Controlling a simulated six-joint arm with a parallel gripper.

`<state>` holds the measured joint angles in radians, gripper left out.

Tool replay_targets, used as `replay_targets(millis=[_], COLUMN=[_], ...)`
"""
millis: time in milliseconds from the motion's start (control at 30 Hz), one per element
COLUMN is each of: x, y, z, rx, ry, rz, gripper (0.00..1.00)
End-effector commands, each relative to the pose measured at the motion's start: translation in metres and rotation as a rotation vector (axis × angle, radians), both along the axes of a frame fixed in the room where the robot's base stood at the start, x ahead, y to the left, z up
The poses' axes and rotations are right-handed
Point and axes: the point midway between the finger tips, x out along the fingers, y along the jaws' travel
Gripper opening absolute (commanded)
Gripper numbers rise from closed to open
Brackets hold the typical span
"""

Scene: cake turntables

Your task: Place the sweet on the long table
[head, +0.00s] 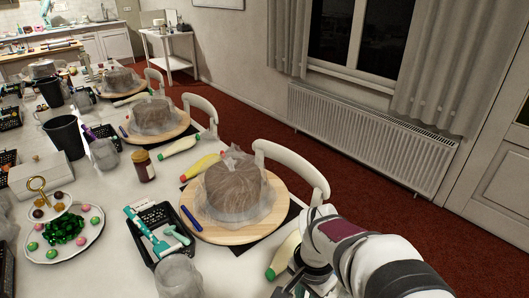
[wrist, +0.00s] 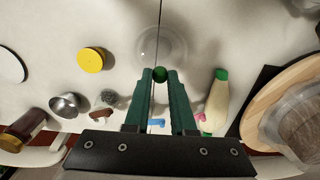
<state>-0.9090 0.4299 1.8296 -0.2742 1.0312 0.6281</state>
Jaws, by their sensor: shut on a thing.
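My gripper (wrist: 160,78) is shut on a small round green sweet (wrist: 160,73), held between the tips of its green fingers in the wrist view. The white long table (wrist: 225,35) lies under it; the sweet seems to be above the surface, but I cannot tell how high. The table top (head: 115,205) fills the left of the head view. There my gripper is only partly in view at the bottom edge, and the held sweet is not visible. A tiered plate (head: 35,255) with shiny green, pink and dark sweets stands at the left.
A clear glass (wrist: 165,45) stands just beyond the fingertips. A piping bag with a green cap (wrist: 218,110) lies right of them, then a wrapped cake (head: 235,190) on a wooden turntable (head: 205,233). A yellow-lidded jar (wrist: 91,60) and a metal bowl (wrist: 68,104) are left.

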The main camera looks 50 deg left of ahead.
Motion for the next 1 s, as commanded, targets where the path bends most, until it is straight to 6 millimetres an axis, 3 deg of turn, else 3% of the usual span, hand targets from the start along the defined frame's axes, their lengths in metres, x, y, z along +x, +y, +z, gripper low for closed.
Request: replay_targets(millis=[100, 333, 733, 833, 1000], x=[0.0, -0.001, -0.062, -0.068, -0.069], y=[-0.001, 0.002, 0.085, 0.093, 0.094], z=[-0.018, -0.027, -0.089, -0.097, -0.13], rx=[-0.002, 0.0, -0.001, -0.001, -0.003], ry=[0.002, 0.0, 0.0, 0.0, 0.002], rz=[-0.001, -0.002, 0.0, -0.003, -0.004], gripper=[0.0, 0.0, 0.0, 0.0, 0.0])
